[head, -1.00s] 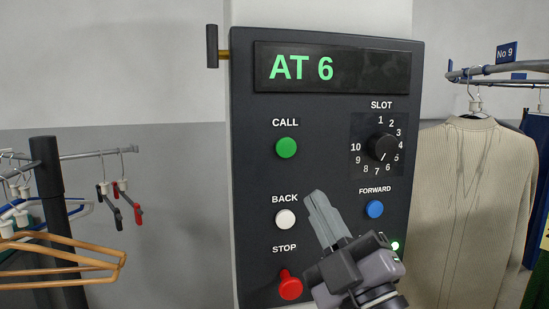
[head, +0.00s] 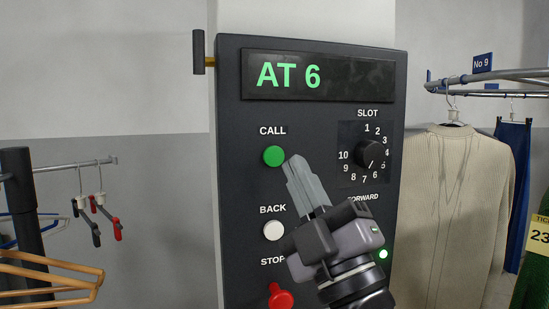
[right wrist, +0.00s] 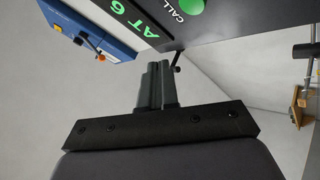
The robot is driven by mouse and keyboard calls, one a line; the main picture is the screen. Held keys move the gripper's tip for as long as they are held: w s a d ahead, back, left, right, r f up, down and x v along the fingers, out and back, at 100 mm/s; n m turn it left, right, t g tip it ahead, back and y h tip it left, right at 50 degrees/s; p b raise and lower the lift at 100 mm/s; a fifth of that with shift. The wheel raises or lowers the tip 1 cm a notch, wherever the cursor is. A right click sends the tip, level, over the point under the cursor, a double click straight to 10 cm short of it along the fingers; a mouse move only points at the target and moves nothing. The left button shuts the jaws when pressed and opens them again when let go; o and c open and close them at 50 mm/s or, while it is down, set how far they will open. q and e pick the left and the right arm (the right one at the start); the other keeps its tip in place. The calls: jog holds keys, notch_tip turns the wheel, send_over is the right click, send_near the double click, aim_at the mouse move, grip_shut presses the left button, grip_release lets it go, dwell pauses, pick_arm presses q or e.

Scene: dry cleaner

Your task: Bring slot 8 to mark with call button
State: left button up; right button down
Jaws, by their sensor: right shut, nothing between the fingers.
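The dark control panel (head: 310,120) fills the middle of the head view; its display (head: 290,75) reads "AT 6". The round green call button (head: 273,156) is at upper left, under the word CALL. The black slot dial (head: 371,155) is to its right, its mark pointing downward, near 6 or 7; I cannot tell which. My right gripper (head: 291,162) is shut and empty, its tips just right of the call button in the picture; contact cannot be made out. In the right wrist view the shut fingers (right wrist: 157,68) are below the green button (right wrist: 190,6). My left gripper is not in view.
The white back button (head: 273,230) and red stop button (head: 280,296) are below; my gripper hides the forward button. Hangers on a rail (head: 75,165) are at left. A beige sweater (head: 455,205) hangs at right under a "No 9" tag (head: 482,63).

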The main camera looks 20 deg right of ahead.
aim_at(274, 156)
jog(key=w, duration=0.6)
jog(key=shift+w, duration=0.2)
jog(key=shift+a, duration=0.1)
dwell(1.8)
jog(key=shift+w, duration=0.4)
jog(key=shift+w, duration=0.45)
dwell(0.4)
jog(key=shift+s+p, duration=0.2)
jog(key=shift+p, duration=0.1)
jog(key=shift+s, duration=0.65)
